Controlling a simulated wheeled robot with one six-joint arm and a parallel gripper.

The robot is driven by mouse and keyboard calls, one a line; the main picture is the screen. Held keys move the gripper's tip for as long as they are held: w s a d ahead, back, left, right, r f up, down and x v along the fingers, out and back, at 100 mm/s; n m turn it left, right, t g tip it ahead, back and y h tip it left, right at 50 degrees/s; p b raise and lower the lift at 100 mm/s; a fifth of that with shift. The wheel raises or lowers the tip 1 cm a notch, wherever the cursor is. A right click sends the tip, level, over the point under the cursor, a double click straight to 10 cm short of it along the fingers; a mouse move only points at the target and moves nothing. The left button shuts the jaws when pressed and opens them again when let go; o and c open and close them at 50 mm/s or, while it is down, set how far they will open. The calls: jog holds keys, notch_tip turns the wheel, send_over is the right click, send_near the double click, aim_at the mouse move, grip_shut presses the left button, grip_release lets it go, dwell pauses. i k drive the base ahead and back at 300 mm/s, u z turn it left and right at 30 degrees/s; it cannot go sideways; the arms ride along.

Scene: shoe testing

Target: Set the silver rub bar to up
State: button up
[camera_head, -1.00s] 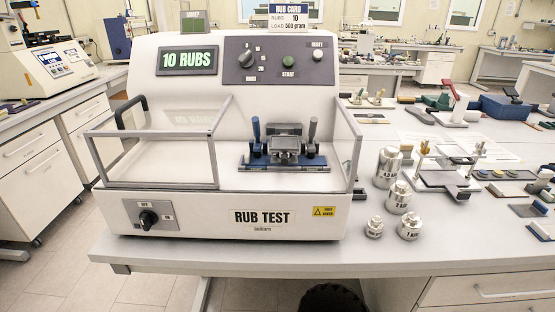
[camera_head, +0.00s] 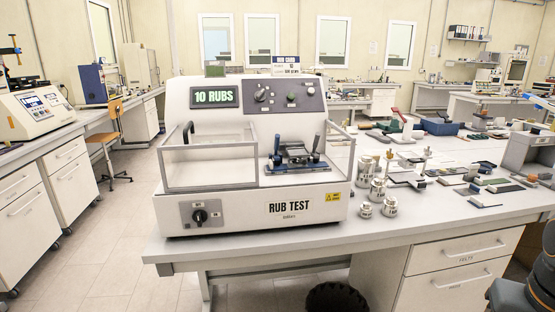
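The rub tester (camera_head: 255,205), a white machine marked "RUB TEST", stands on the bench in the middle of the view. In its right bay is a blue base (camera_head: 300,168) with a dark upright handle at each side, the left one (camera_head: 277,148) and the right one (camera_head: 316,146). The silver rub bar (camera_head: 297,153) seems to be the small grey metal piece low between the handles. It is too small to tell whether it is up or down. My gripper is not in view. Dark machinery at the lower right edge may be part of my arm.
A clear guard (camera_head: 210,165) frames the left bay, and a black knob (camera_head: 200,216) is on the lower front. Silver weights (camera_head: 378,189) stand right of the machine. Small fixtures and blocks cover the bench farther right. The bench's front strip (camera_head: 430,228) is clear.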

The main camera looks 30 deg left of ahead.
aim_at(298, 157)
jog(key=u, duration=1.2)
